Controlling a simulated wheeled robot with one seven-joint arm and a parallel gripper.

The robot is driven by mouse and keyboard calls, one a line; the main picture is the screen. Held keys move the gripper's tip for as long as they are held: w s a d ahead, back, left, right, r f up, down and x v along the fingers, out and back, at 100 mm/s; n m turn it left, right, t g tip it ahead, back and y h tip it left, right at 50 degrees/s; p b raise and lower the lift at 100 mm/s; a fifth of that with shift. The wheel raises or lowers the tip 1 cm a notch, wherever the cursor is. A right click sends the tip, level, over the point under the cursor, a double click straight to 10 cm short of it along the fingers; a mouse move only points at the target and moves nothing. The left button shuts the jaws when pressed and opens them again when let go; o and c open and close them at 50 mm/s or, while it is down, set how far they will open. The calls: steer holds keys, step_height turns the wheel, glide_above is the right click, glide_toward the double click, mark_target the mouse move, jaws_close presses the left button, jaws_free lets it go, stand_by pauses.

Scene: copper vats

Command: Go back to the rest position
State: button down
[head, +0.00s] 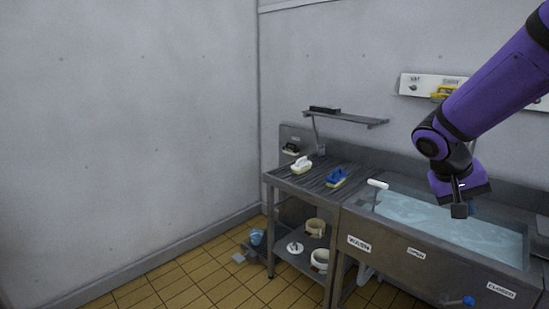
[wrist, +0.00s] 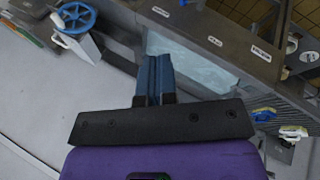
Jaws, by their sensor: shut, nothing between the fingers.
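My gripper (head: 459,210) hangs from the purple arm above the right part of the water-filled sink (head: 350,212) in the head view. In the wrist view my gripper (wrist: 154,60) points over the sink, and its two fingers are together. Nothing shows between them. No rest position is marked in either view.
A steel side table (head: 318,178) left of the sink carries a white-and-yellow brush (head: 301,165) and a blue-and-yellow brush (head: 337,177). Tubs stand on its lower shelf (head: 283,248). A wall shelf (head: 350,118) and a wall rack (head: 415,85) are behind.

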steer(key=s+a+r+n+t+y, duration=0.2)
steer(key=s+a+r+t+y, duration=0.1)
steer(key=s+a, duration=0.3)
steer(key=s+a+r+n+t+y, duration=0.2)
steer(key=s+a+r+n+y, duration=0.1)
steer(key=s+a+r, duration=0.2)
steer(key=shift+s+a+r+t+y, duration=0.3)
steer(key=shift+s+a+r+t, duration=0.1)
steer(key=shift+s+a, duration=1.1)
steer(key=shift+s+d, duration=0.15)
steer(key=shift+d, duration=0.05)
